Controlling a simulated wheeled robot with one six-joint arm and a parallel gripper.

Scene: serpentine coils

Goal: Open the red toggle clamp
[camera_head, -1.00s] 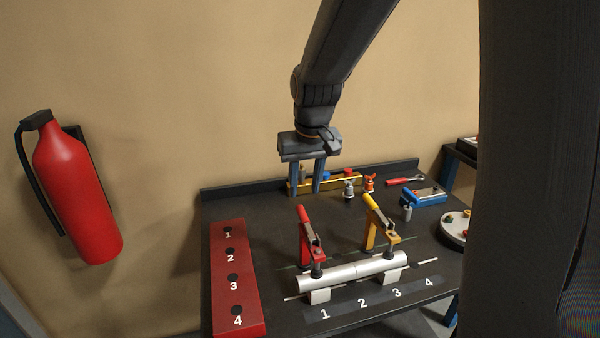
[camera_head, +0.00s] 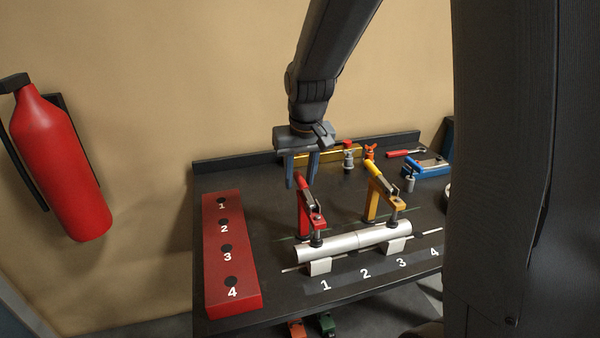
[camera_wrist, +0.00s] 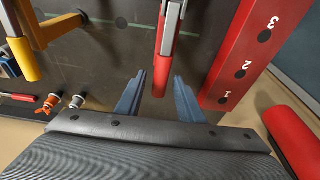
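The red toggle clamp (camera_head: 317,218) stands at the back of the silver tube, its red handle (camera_head: 304,186) pointing up and its black-tipped end over the tube. In the wrist view the red handle (camera_wrist: 164,66) reaches down between the fingertips, with a gap to each finger. My gripper (camera_head: 303,184) is open, with its blue fingers at the top of the handle. It also shows in the wrist view (camera_wrist: 155,80). I cannot tell from these frames whether a finger touches the handle.
A yellow toggle clamp (camera_head: 374,196) stands to the right along the silver tube (camera_head: 345,243). A red numbered block (camera_head: 229,262) lies on the left of the dark table (camera_head: 272,208). Several small tools and a blue vise-like item (camera_head: 432,167) are at the back right.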

